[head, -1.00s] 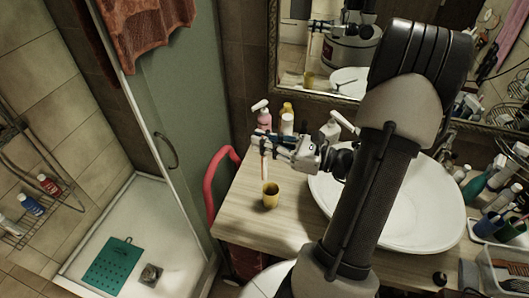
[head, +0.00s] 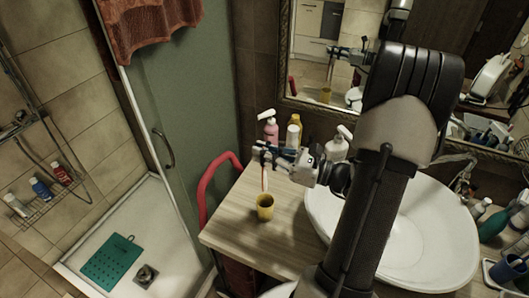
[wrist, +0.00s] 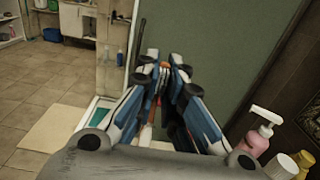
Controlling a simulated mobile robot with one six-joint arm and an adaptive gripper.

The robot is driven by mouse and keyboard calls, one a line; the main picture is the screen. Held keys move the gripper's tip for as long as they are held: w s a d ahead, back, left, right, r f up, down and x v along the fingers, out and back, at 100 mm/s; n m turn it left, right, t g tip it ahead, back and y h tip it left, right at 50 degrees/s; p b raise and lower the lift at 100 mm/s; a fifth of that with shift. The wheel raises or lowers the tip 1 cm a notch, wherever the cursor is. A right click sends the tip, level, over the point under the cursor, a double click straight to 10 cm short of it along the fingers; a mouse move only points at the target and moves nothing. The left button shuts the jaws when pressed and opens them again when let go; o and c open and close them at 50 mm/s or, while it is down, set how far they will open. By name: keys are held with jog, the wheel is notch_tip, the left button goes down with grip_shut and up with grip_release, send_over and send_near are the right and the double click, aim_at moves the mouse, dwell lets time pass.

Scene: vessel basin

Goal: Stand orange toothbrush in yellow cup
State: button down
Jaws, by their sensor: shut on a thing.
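The yellow cup (head: 265,208) stands upright on the wooden counter, left of the basin. My gripper (head: 263,150) is above the cup, shut on the orange toothbrush (head: 264,178). The toothbrush hangs nearly upright below the fingers, and its lower end reaches the cup's mouth. I cannot tell how far it is inside. In the wrist view the gripper (wrist: 162,75) has its blue and white fingers closed around the toothbrush, whose orange end (wrist: 164,64) shows between the tips. The cup is not clearly visible there.
Behind my gripper stand a pink pump bottle (head: 271,130), a yellow-capped bottle (head: 294,130) and a white pump bottle (head: 338,146). The white basin (head: 415,240) is to the right. A red rail (head: 205,190) curves by the counter's left edge. The counter's front left is clear.

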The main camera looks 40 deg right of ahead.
aim_at(267, 178)
jog(key=shift+f+b, duration=3.35)
jog(key=shift+f, duration=1.55)
jog(key=c, duration=1.6)
grip_release()
jog(key=shift+c, duration=0.2)
jog(key=shift+s, duration=0.1)
jog(key=v, duration=1.2)
